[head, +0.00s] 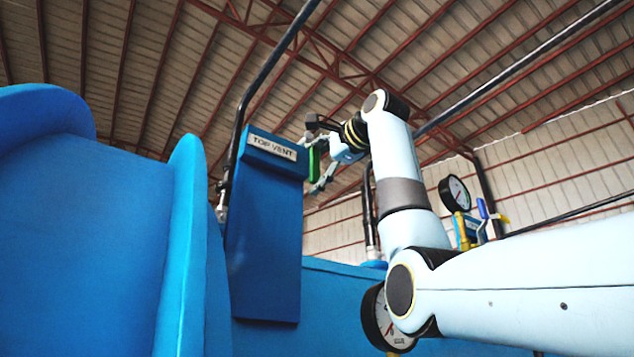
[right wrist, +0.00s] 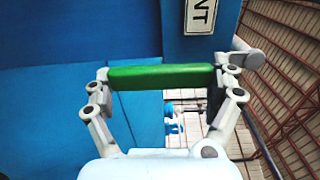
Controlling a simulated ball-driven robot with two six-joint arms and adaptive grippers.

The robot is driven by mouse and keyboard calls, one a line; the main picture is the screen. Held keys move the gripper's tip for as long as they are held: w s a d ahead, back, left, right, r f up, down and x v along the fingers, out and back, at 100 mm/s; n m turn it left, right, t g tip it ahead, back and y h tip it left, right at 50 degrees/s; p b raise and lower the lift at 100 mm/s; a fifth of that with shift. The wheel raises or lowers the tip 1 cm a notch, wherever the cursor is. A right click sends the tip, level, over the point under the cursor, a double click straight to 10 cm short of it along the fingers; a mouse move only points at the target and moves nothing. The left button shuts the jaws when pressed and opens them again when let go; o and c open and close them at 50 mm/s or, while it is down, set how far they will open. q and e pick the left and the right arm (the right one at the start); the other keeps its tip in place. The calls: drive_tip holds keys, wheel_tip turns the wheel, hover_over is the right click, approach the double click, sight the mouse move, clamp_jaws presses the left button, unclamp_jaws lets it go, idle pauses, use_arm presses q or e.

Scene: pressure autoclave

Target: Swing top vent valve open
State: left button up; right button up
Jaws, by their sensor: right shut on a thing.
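The top vent valve's green lever handle (head: 314,164) shows beside the upper right edge of a blue panel with a "TOP VENT" label (head: 271,147). In the right wrist view the green handle (right wrist: 160,76) lies across the picture, between my two fingers. My right gripper (head: 316,166) is shut on the handle, with a finger at each end of it in the wrist view (right wrist: 166,76). The valve body and the handle's pivot are not clearly seen. My left gripper is not in view.
The blue panel (head: 265,240) stands beside the handle. A black pipe (head: 262,75) rises past its left side. A large blue vessel (head: 90,220) fills the left. Pressure gauges (head: 454,192) and a blue-handled valve (head: 483,209) stand to the right. Open air lies above.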

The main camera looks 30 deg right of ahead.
drive_tip(key=o, duration=1.4)
drive_tip(key=shift+f, duration=0.15)
drive_tip(key=shift+s, duration=0.1)
drive_tip(key=shift+s, duration=0.35)
drive_tip(key=s+d, duration=0.1)
drive_tip(key=s, duration=1)
